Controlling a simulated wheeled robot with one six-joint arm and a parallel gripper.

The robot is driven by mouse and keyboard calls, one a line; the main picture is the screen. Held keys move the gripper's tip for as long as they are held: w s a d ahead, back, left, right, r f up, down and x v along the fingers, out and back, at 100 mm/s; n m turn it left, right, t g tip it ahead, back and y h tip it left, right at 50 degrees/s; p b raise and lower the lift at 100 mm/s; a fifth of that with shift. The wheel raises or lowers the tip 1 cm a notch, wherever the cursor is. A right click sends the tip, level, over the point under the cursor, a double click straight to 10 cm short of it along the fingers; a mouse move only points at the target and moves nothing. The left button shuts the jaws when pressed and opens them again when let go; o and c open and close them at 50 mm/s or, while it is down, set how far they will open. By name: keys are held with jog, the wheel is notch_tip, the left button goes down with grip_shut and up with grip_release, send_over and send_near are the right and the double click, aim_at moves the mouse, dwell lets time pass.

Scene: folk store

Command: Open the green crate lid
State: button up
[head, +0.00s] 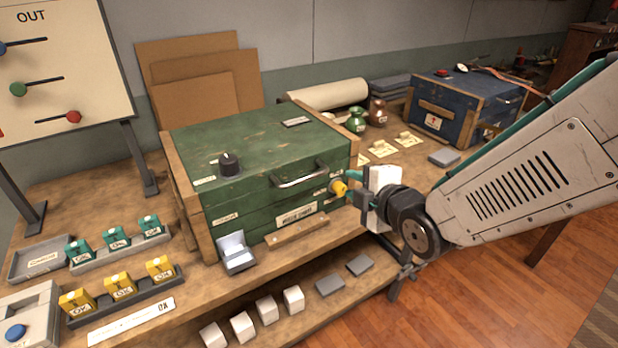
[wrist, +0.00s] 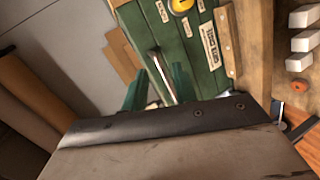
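The green crate (head: 255,205) stands on the wooden bench with its green lid (head: 265,140) lying flat and closed. A metal bar handle (head: 300,177) is on the lid's front edge; it also shows in the wrist view (wrist: 161,76). A yellow knob (head: 338,187) sits at the front right, and a black knob (head: 229,164) is on top. My gripper (head: 357,185) is at the crate's front right, close to the yellow knob. In the wrist view its teal fingers (wrist: 160,88) are apart, with the handle seen between them. The head view shows it right of the handle, apart from it.
A blue crate (head: 465,105) stands behind to the right. Yellow tags (head: 383,149), a green pot (head: 356,121) and a paper roll (head: 330,94) lie beyond the green crate. White blocks (head: 267,309) line the lower shelf.

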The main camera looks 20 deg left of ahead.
aim_at(309, 179)
jog(key=w+a+n+y, duration=0.1)
jog(key=a, duration=0.2)
jog(key=w+a+f+n+y, duration=0.1)
jog(key=a, duration=0.3)
jog(key=a+f+n, duration=0.1)
jog(key=a, duration=0.3)
jog(key=shift+w+f+y, duration=0.25)
jog(key=shift+w+y, duration=0.15)
grip_shut()
